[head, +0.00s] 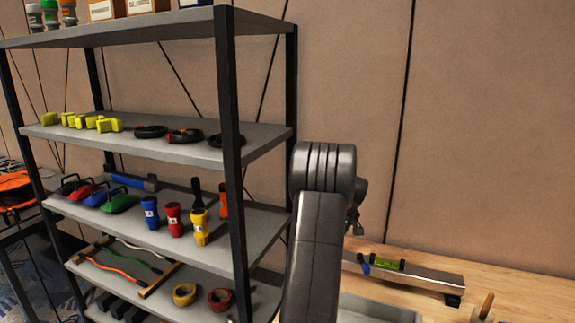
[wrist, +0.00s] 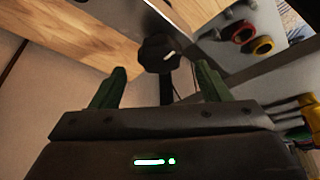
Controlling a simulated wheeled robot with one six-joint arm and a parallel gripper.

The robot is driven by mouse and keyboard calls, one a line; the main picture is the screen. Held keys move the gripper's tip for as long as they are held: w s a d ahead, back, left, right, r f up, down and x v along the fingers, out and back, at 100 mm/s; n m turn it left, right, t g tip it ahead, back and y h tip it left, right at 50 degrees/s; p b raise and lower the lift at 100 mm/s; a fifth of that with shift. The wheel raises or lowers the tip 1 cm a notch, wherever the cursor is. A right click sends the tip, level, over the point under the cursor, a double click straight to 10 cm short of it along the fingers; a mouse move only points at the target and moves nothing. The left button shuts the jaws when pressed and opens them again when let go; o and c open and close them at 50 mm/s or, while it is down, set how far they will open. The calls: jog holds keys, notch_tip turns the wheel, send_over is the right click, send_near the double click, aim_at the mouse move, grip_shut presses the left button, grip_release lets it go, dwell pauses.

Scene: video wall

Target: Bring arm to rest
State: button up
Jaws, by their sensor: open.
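My arm rises in front of the right end of the shelf rack in the head view, bent over at its top joint. My gripper (wrist: 160,85) shows in the wrist view with its two green fingers well apart and nothing between them. Beyond the fingers is a dark rounded knob-like part, which I cannot identify for sure. In the head view the gripper's fingers are hidden behind the arm.
A grey shelf rack (head: 165,143) with black posts holds flashlights (head: 173,219), tape rolls (head: 220,299) and other goods. A wooden table (head: 520,290) stands at right, with a metal bar-like object (head: 425,279) and a grey bin (head: 375,308). The wall behind is bare.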

jog(key=shift+x, duration=1.75)
jog(key=shift+r, duration=0.1)
